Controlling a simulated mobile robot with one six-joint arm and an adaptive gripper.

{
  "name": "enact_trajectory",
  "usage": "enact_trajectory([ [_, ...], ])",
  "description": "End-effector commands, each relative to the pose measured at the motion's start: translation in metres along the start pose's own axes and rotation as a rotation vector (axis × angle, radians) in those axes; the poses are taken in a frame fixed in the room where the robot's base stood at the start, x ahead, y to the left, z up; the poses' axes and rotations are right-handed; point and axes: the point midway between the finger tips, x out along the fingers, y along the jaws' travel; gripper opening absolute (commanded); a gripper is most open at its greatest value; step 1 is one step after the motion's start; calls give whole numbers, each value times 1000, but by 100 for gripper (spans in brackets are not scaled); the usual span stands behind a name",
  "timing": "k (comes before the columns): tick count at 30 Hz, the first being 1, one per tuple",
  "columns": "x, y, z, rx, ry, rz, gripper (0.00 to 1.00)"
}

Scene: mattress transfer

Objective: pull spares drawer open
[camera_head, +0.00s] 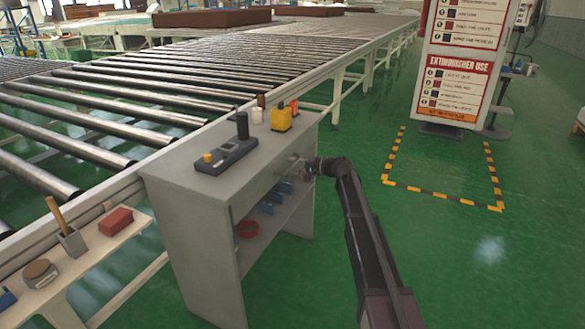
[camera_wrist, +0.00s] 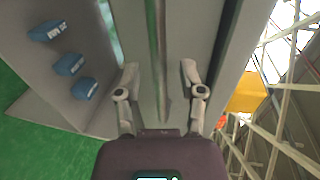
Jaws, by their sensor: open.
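The spares drawer (camera_head: 262,188) is in the upper front of the grey cabinet (camera_head: 190,225), under its top. Its front looks flush with the cabinet, so it appears shut. My gripper (camera_head: 308,166) is at the drawer front, near its right end, where a small light handle (camera_head: 294,163) shows. In the wrist view my gripper (camera_wrist: 160,70) is open, with one finger on each side of a thin grey bar (camera_wrist: 162,45) that looks like the drawer handle. I cannot tell whether the fingers touch it.
Blue packets (camera_wrist: 70,64) and a red ring (camera_head: 248,229) lie on the open shelf below. A control box (camera_head: 226,155) and a yellow box (camera_head: 281,120) stand on the cabinet top. A roller conveyor (camera_head: 130,110) runs behind. Green floor is free at right.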

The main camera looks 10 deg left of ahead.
Motion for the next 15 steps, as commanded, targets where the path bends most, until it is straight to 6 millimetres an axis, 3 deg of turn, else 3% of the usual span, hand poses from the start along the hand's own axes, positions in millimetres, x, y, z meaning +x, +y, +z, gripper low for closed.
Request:
enact_trajectory([
  [13,7,0,0,0,0,0,51],
  [15,6,0,0,0,0,0,33],
])
